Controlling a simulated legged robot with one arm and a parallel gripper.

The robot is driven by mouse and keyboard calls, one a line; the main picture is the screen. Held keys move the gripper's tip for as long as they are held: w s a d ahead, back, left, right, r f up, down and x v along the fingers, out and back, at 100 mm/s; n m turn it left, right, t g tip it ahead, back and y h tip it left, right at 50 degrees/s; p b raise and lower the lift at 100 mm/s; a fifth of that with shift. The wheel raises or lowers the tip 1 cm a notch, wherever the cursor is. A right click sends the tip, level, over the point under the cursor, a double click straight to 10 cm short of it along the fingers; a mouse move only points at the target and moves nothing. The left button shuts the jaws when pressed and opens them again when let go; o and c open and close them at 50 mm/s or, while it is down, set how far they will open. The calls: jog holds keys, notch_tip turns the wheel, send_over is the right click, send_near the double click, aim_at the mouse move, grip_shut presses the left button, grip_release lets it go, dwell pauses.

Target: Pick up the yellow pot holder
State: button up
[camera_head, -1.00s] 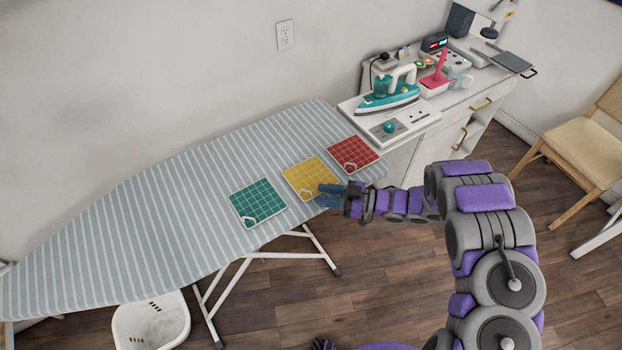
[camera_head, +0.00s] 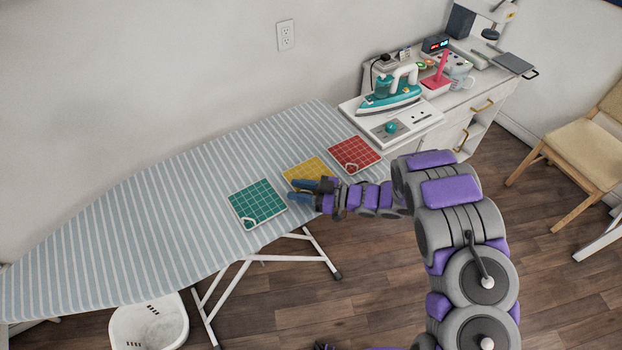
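The yellow pot holder (camera_head: 305,170) lies on the striped ironing board (camera_head: 130,215), between a green one and a red one. My gripper (camera_head: 292,190) is over its near edge and hides its lower part and loop. The two blue fingers point left and stand apart with a gap between them. I see nothing between the fingers. Whether they touch the pot holder cannot be told.
The green pot holder (camera_head: 257,204) lies close to the left of my fingertips. The red pot holder (camera_head: 354,154) lies to the right. A teal iron (camera_head: 390,98) stands on the white cabinet (camera_head: 425,122). A white basket (camera_head: 150,325) is on the floor.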

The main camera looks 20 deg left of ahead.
grip_shut()
dwell(0.4)
jog(key=shift+a+r, duration=0.1)
jog(key=shift+r, duration=0.05)
